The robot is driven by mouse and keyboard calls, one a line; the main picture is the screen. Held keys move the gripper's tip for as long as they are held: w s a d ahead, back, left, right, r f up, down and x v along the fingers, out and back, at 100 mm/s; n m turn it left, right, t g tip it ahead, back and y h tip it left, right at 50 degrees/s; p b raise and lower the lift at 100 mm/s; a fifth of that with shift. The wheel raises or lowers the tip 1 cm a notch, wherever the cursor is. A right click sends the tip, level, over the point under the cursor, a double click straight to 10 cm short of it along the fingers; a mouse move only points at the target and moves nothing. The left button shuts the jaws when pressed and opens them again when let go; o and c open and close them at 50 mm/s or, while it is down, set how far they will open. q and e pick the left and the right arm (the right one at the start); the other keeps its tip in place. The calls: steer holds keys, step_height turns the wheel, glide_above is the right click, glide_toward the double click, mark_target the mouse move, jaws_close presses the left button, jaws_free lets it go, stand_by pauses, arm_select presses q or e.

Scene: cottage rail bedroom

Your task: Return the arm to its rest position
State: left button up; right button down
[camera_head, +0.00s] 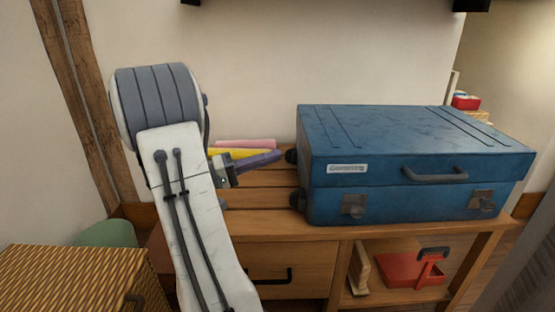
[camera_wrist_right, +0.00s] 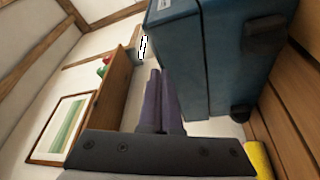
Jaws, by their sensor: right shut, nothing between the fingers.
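My right arm rises from the bottom of the head view, in front of the wooden bench. Its gripper (camera_head: 276,156) points right, toward the side of a blue suitcase (camera_head: 415,150). The two purple fingers are shut together with nothing between them. They also show shut in the right wrist view (camera_wrist_right: 157,78), with the suitcase (camera_wrist_right: 222,60) close on the right. I cannot tell whether the fingertips touch the suitcase. My left gripper is not in view.
A yellow item (camera_head: 226,153) and a pink item (camera_head: 245,143) lie behind the gripper on the bench (camera_head: 285,228). A wicker box (camera_head: 75,280) and a green container (camera_head: 105,233) stand at the lower left. A red item (camera_head: 410,270) sits on the lower shelf.

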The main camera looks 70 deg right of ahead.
steer(key=w+a+f+n+t+y+p, duration=0.2)
steer(key=w+a+n+t, duration=0.15)
steer(key=a, duration=0.45)
steer(key=w+a+f+n+t+y+p, duration=0.15)
steer(key=a+n+t, duration=0.3)
steer(key=a, duration=0.45)
steer(key=w+a+f+n+t+y+p, duration=0.2)
steer(key=w+a+n+t+p, duration=0.15)
steer(key=a, duration=0.45)
steer(key=s+a+r+n+t+y+p, duration=0.1)
steer(key=s+a+n+y, duration=0.2)
steer(key=a, duration=0.5)
steer(key=s+a+n+t+y+p, duration=0.1)
steer(key=a+n+y+p, duration=0.2)
steer(key=a, duration=0.6)
steer(key=s+a+r+n+t+y, duration=0.1)
steer(key=s+a+n+t+y, duration=0.15)
steer(key=a+n, duration=0.4)
step_height(320, 180, up, 37)
steer(key=w+a+m+p, duration=0.1)
steer(key=m+p, duration=0.1)
steer(key=p, duration=3.5)
steer(key=shift+a+r+g, duration=0.15)
steer(key=shift+a+g, duration=0.05)
steer(key=shift+g, duration=0.2)
